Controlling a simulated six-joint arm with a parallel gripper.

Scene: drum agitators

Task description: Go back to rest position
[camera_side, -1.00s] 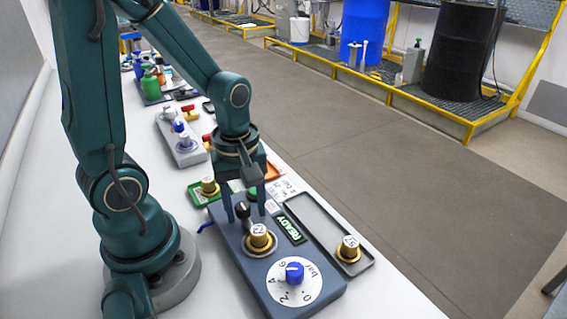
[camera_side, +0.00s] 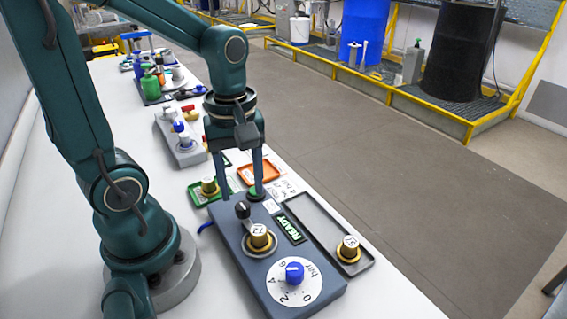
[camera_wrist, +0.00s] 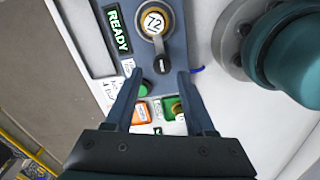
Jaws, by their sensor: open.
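My gripper (camera_side: 241,190) hangs above the far end of the dark blue-grey control panel (camera_side: 318,298), open and empty, its two fingers pointing down. In the wrist view my gripper (camera_wrist: 158,85) has its fingers spread, with a black lever knob (camera_wrist: 161,65) beyond and between the tips. The panel carries a brass fitting marked 72 (camera_side: 259,237), a lit READY display (camera_side: 289,229), a blue dial knob (camera_side: 294,272) on a white bar scale and a green button (camera_side: 257,193). One finger partly overlaps the button in the side view.
A black tray (camera_side: 370,262) beside the panel holds another brass fitting (camera_side: 349,248). A green tray (camera_side: 195,195) with a brass piece and an orange tray (camera_side: 268,171) lie behind. Farther back are a grey valve block (camera_side: 185,157) and bottles (camera_side: 150,85).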

